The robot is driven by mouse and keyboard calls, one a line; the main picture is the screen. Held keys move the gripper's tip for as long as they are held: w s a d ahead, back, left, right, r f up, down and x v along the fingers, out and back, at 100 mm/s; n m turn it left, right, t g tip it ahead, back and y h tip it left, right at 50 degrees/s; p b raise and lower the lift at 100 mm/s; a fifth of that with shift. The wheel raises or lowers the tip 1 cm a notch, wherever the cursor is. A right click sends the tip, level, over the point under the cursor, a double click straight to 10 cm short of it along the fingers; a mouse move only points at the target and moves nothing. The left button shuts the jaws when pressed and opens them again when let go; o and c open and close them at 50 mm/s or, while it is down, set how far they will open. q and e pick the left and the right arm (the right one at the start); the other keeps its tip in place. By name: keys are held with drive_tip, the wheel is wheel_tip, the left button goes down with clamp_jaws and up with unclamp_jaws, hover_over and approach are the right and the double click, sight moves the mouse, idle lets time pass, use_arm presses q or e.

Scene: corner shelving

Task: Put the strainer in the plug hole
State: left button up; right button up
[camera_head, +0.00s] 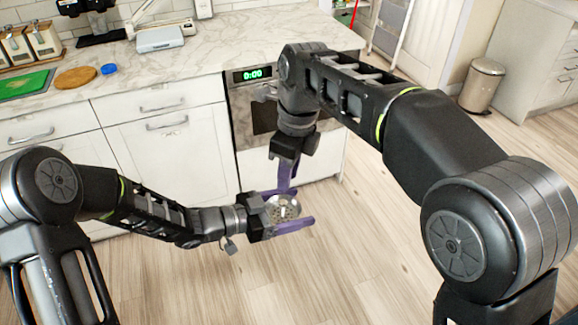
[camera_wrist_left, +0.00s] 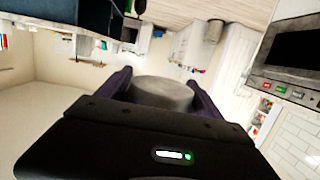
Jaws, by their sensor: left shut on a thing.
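The strainer (camera_head: 281,208) is a small round metal piece with a perforated face and a pale centre. My left gripper (camera_head: 299,208) is shut on it, with purple fingers on either side, out over the floor in front of the cabinets. In the left wrist view the strainer (camera_wrist_left: 163,91) shows as a grey round shape between the two fingers of my left gripper (camera_wrist_left: 160,84). My right gripper (camera_head: 285,184) points down just above and behind the strainer; its fingers overlap edge-on, so their opening is unclear. I cannot make out a plug hole in either view.
A marble counter (camera_head: 205,65) above white cabinets holds a green board (camera_head: 24,85), a round wooden board (camera_head: 76,78), a blue lid (camera_head: 109,69) and a pale scale (camera_head: 160,38). An oven (camera_head: 262,112) sits below it. A bin (camera_head: 483,85) stands far right. The wooden floor is clear.

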sight(283, 202)
drive_tip(key=f, duration=0.6)
drive_tip(key=a+f, duration=0.1)
drive_tip(key=f, duration=0.3)
drive_tip(key=shift+w+a, duration=0.1)
drive_tip(key=shift+w, duration=0.1)
drive_tip(key=shift+c, duration=0.3)
clamp_jaws()
use_arm(q)
drive_tip(key=o, duration=1.5)
drive_tip(key=v, duration=1.2)
drive_tip(key=shift+w, duration=0.1)
